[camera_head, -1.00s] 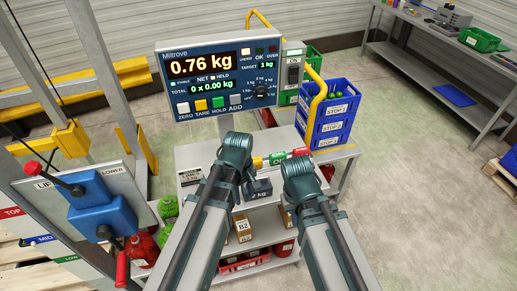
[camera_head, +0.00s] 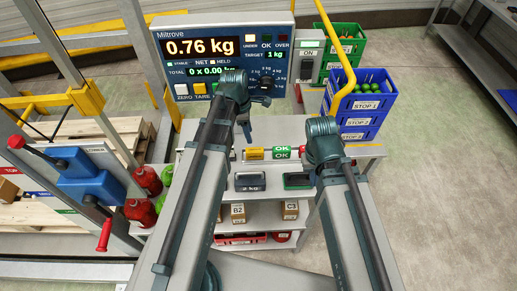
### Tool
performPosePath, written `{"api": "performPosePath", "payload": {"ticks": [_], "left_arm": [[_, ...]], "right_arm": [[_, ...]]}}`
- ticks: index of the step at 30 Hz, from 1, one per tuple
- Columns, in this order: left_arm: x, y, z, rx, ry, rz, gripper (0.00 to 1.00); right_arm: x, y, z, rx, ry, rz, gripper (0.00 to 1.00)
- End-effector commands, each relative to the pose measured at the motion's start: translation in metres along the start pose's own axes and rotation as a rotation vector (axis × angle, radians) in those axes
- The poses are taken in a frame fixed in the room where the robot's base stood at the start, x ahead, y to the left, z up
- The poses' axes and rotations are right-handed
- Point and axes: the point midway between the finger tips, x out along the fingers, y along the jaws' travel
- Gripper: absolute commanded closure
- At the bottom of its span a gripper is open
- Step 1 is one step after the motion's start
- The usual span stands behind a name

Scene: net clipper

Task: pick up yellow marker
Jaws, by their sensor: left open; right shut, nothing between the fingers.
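The yellow marker (camera_head: 254,154) is a small yellow block on the top of the grey cart (camera_head: 215,163). It lies just left of a green block marked OK (camera_head: 281,152). My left gripper (camera_head: 246,131) is open, pointing down above and slightly left of the yellow marker, apart from it. My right gripper (camera_head: 322,140) is over the right part of the cart, shut and empty. Its fingers are mostly hidden behind its wrist. A red end shows between the OK block and the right wrist.
A scale display (camera_head: 200,46) reading 0.76 kg stands behind the cart, close to my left arm. A dark 2 kg weight (camera_head: 250,182) and a green-topped block (camera_head: 298,181) sit nearer. Blue crates (camera_head: 357,105) and a yellow curved rail (camera_head: 343,85) stand at right.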

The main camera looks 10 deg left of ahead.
Motion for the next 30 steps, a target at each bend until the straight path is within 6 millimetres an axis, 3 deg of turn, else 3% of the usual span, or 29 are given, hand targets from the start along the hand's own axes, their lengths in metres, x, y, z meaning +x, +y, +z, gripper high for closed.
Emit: {"api": "performPosePath", "payload": {"ticks": [11, 24, 30], "left_arm": [[0.005, 0.001, -0.001, -0.018, -0.002, 0.001, 0.50], [0.061, 0.002, -0.002, -0.016, -0.002, 0.001, 0.50], [0.069, 0.002, -0.001, -0.016, -0.002, 0.001, 0.50]], "right_arm": [[0.005, -0.001, 0.000, 0.000, 0.000, 0.000, 1.00], [0.060, -0.006, -0.004, -0.001, 0.000, 0.000, 1.00], [0.068, -0.006, -0.004, 0.000, 0.000, 0.000, 1.00]]}}
